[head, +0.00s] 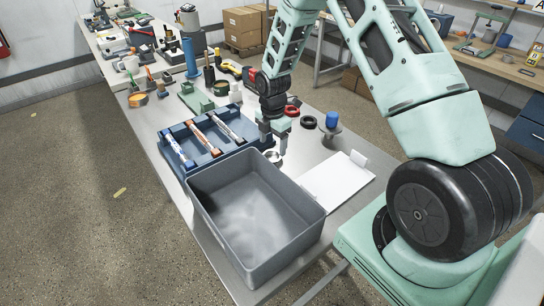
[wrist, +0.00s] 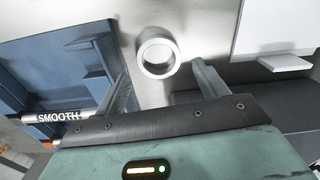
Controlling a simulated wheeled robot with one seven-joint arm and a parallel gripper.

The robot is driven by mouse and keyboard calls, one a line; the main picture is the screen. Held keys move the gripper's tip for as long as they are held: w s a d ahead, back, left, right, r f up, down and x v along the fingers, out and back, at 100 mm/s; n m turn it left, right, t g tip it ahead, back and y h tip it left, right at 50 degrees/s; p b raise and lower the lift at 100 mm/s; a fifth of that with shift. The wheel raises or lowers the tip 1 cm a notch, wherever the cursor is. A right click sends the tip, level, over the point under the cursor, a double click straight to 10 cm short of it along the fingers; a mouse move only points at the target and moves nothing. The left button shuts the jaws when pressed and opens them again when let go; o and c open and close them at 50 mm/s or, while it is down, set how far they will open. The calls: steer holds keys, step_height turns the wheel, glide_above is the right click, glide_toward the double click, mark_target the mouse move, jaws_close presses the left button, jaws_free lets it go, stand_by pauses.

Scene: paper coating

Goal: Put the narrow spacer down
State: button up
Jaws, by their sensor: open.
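The narrow spacer appears to be a plain silver ring (wrist: 155,71), lying flat on the metal table. It also shows in the head view (head: 273,161), between the blue rack and the white board. My gripper (wrist: 161,72) is open, with its two fingers apart on either side of the ring in the wrist picture. Neither finger visibly grips it. In the head view my gripper (head: 273,143) points down just over the ring and partly covers it.
A blue rack (head: 176,133) with several marked tubes lies left of the ring. A grey bin (head: 256,235) stands in front. A white board (head: 336,181) lies right. A red ring (head: 292,111), a black ring (head: 308,122) and a blue-topped piece (head: 331,121) are behind.

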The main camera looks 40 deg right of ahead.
mark_target(272, 152)
steer(key=shift+w+f+p, duration=0.1)
steer(key=shift+f+p, duration=0.9)
steer(key=shift+f, duration=1.45)
steer(key=c, duration=0.8)
step_height(272, 152, up, 10)
steer(key=b, duration=0.2)
steer(key=shift+b, duration=0.35)
